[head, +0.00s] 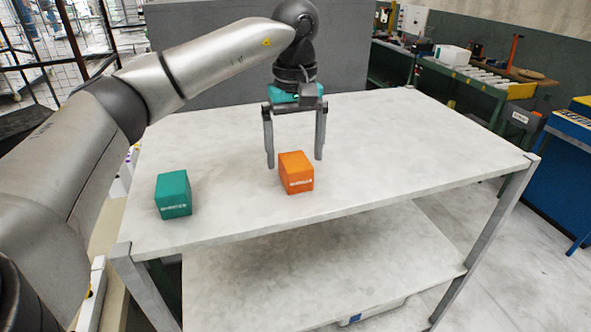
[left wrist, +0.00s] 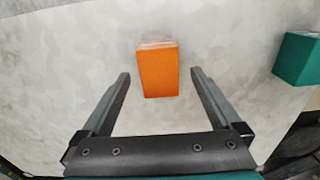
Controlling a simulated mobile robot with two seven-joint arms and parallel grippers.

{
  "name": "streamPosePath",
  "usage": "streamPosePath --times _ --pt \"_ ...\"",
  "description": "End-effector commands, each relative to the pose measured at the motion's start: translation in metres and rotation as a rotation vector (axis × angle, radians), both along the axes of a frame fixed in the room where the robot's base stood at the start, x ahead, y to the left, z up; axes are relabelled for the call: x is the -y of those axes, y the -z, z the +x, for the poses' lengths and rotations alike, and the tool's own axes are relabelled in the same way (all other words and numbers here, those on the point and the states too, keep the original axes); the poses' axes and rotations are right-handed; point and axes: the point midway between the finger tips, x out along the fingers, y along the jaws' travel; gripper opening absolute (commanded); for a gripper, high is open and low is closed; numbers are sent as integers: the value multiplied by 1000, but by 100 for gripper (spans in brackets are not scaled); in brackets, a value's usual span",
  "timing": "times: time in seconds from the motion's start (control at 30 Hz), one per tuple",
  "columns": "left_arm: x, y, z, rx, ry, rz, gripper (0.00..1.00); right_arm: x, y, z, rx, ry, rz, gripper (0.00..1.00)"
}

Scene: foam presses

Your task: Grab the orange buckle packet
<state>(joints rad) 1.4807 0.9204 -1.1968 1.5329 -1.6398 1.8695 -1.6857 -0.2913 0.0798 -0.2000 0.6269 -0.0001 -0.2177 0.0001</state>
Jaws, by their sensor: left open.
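The orange buckle packet (head: 296,173) is a small box standing on the white tabletop (head: 420,150), near the middle. It also shows in the left wrist view (left wrist: 158,72), at the upper centre, beyond the fingertips and between their lines. My left gripper (head: 295,163) is open and points down, with its two fingers spread and nothing between them. In the head view its fingertips are just behind the orange packet. In the left wrist view the open fingers (left wrist: 160,75) show on either side of the packet's near end, apart from it. My right gripper is in neither view.
A teal box (head: 173,194) stands on the table to the left of the orange packet; it shows at the right edge in the left wrist view (left wrist: 298,60). A grey panel (head: 215,60) stands behind the table. The tabletop right of the packet is clear.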

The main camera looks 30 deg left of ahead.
Motion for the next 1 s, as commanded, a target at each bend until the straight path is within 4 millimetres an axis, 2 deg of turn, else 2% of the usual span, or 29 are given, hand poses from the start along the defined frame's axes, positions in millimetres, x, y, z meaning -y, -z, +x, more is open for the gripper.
streamPosePath --times 0.2,0.5,1.0 --pt "0 30 0 -2 -1 1 98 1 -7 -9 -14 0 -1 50" --pt "0 36 0 0 -1 0 98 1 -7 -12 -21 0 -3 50" --pt "0 36 0 0 0 0 41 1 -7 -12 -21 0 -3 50"
